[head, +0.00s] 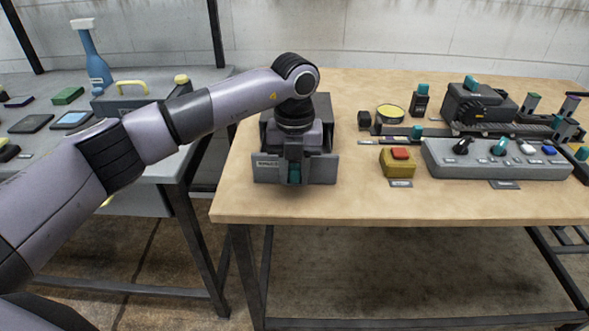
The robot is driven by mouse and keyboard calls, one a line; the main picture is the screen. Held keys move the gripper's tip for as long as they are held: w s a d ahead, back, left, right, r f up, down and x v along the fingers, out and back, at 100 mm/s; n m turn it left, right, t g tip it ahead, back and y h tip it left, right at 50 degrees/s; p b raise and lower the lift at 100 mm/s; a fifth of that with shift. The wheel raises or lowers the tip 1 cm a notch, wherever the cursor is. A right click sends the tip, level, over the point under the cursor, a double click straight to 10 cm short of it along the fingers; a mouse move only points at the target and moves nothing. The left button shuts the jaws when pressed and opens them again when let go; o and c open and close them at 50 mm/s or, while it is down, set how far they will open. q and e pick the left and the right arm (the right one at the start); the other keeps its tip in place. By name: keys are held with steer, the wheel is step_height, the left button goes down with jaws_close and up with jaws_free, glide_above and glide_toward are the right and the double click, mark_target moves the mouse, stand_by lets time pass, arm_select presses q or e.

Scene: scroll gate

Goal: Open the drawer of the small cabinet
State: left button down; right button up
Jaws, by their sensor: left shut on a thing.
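The small cabinet (325,106) is a dark grey box at the left end of the wooden table, mostly hidden behind my left arm. My left gripper (294,168) reaches down over the drawer front and is shut on the handle. The drawer front stands forward of the cabinet body; the arm hides most of the space between them. My right gripper is not in view.
On the wooden table (300,207) are a yellow box with a red button (398,163), a grey control panel (495,158) and a dark machine (478,104). The table's front left is clear.

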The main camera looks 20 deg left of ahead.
arm_select(q)
steer(key=shift+w, duration=0.15)
steer(key=c, duration=0.9)
jaws_free()
steer(key=shift+r, duration=3.65)
